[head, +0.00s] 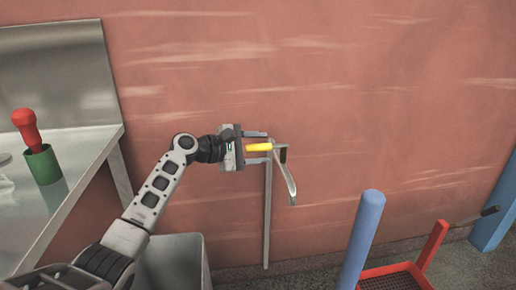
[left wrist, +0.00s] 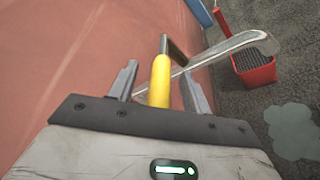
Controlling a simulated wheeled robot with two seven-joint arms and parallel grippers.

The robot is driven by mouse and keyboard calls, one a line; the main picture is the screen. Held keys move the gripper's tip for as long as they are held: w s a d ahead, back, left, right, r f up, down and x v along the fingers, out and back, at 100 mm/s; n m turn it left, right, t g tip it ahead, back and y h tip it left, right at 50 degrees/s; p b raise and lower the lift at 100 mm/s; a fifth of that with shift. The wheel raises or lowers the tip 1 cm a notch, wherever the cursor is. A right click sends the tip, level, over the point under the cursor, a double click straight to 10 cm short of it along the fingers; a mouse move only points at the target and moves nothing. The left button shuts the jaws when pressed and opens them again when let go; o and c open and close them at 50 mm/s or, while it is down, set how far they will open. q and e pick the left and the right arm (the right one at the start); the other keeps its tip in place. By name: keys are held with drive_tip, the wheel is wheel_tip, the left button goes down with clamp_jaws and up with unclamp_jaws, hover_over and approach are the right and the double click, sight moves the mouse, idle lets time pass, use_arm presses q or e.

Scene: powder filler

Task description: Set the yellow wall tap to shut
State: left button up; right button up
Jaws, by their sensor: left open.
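The yellow tap handle (head: 259,147) points sideways to the left from the wall tap, whose curved metal spout (head: 286,178) hangs down at its right. A thin vertical pipe (head: 267,215) runs down the wall below it. My left gripper (head: 257,146) is open, with one finger above and one below the yellow handle. In the left wrist view the yellow handle (left wrist: 160,80) lies between the two open fingers (left wrist: 157,85), with a gap visible on each side near the tips. Whether a finger touches it I cannot tell. My right gripper is not in view.
A steel counter (head: 85,150) on the left holds a green cup (head: 42,166) with a red-handled tool (head: 27,128). A grey bin (head: 180,262) stands below my left arm. A blue post (head: 362,235) and a red crate (head: 432,252) stand at right. The wall around the tap is clear.

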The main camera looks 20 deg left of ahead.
sight(247, 148)
use_arm(q)
drive_tip(key=v, duration=0.6)
drive_tip(key=shift+s+a+r+p, duration=0.1)
drive_tip(key=shift+s+a+p, duration=0.1)
drive_tip(key=shift+s+p, duration=0.15)
drive_tip(key=shift+s+a+r, duration=0.1)
drive_tip(key=shift+s+a, duration=0.15)
